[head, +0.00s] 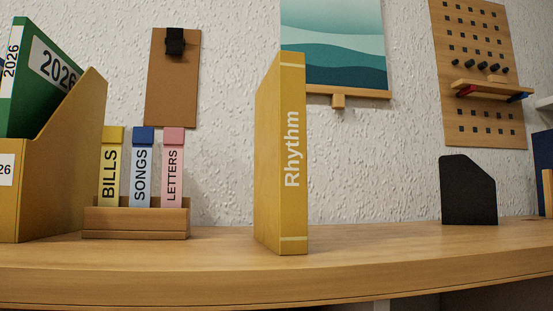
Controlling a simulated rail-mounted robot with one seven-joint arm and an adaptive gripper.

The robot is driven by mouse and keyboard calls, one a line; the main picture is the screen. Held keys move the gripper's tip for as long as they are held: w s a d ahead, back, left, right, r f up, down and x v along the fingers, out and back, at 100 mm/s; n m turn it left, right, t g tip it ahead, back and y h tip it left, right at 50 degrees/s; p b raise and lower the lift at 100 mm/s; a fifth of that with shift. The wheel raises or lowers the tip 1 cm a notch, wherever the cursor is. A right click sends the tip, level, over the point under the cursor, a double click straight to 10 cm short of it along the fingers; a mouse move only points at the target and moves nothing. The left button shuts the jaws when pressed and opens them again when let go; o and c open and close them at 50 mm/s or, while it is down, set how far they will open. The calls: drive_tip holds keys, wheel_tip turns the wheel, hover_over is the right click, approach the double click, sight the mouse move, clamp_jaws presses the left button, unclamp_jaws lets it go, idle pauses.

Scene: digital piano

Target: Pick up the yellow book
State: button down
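The yellow book (281,160) stands upright near the front of the wooden shelf (370,262), at the middle of the head view. Its spine faces me and reads "Rhythm" in pale letters, with a pale band near the top and bottom. Its left cover shows at an angle. Nothing touches it on either side. My gripper does not show in this view.
Left of the book, a wooden holder (136,223) carries labelled tabs, and a yellow file box (60,185) holds a green binder (38,80). A black bookend (468,190) stands right. The shelf between book and bookend is clear. A textured wall rises behind.

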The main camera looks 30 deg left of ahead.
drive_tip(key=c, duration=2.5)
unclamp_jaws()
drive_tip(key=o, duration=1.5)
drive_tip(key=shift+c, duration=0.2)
